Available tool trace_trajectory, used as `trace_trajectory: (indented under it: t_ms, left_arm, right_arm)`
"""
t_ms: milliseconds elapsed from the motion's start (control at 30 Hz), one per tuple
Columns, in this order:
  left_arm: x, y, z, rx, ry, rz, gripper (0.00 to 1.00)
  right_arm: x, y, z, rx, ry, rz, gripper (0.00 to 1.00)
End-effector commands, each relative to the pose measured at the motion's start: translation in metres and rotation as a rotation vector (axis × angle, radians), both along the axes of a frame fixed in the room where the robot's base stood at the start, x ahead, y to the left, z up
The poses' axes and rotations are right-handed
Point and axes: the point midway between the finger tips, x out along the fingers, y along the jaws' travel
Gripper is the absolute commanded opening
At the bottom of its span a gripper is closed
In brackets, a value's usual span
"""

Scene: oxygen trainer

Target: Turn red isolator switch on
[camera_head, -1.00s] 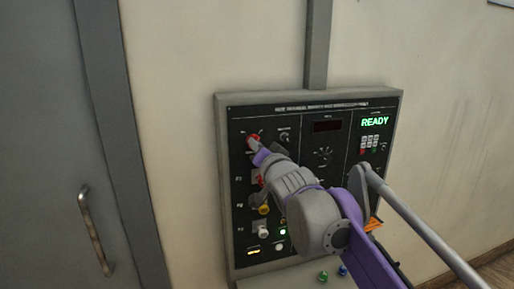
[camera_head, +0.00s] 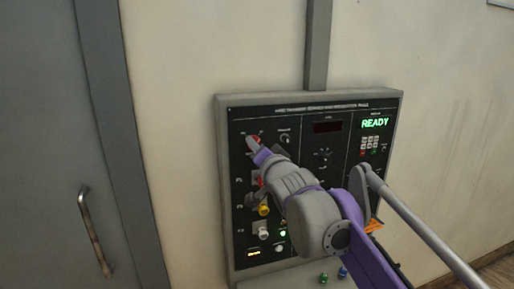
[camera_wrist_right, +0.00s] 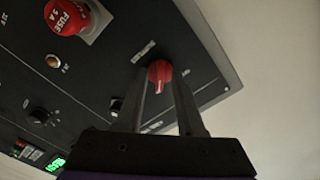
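The red isolator switch (camera_wrist_right: 160,74) is a small red rotary knob at the upper left of the dark control panel (camera_head: 304,185). In the right wrist view it sits between the two fingers of my right gripper (camera_wrist_right: 159,80), which lie close against its sides and appear shut on it. In the head view my right gripper (camera_head: 256,146) reaches the knob from the lower right and partly covers it. The switch's position marks are too blurred to read. My left gripper is not in view.
A red fuse holder (camera_wrist_right: 68,16) stands out from the panel near the switch. Yellow (camera_head: 264,210) and white knobs (camera_head: 263,233) lie lower in the same column. A grey door (camera_head: 45,150) stands left.

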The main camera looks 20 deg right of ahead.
Motion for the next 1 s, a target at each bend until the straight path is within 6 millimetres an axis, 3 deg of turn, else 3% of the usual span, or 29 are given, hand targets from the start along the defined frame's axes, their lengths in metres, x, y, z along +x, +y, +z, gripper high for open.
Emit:
trace_trajectory:
  t_ms: [400, 800, 1000]
  left_arm:
    - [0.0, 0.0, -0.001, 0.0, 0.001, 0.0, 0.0]
    - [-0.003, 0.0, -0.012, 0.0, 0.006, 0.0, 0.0]
    - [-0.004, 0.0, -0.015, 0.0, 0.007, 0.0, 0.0]
  right_arm:
    - [-0.007, 0.0, 0.0, -0.001, -0.001, 0.0, 0.42]
    - [-0.078, -0.003, -0.001, -0.002, 0.001, -0.001, 0.42]
    - [-0.102, -0.004, 0.0, -0.002, -0.001, -0.001, 0.42]
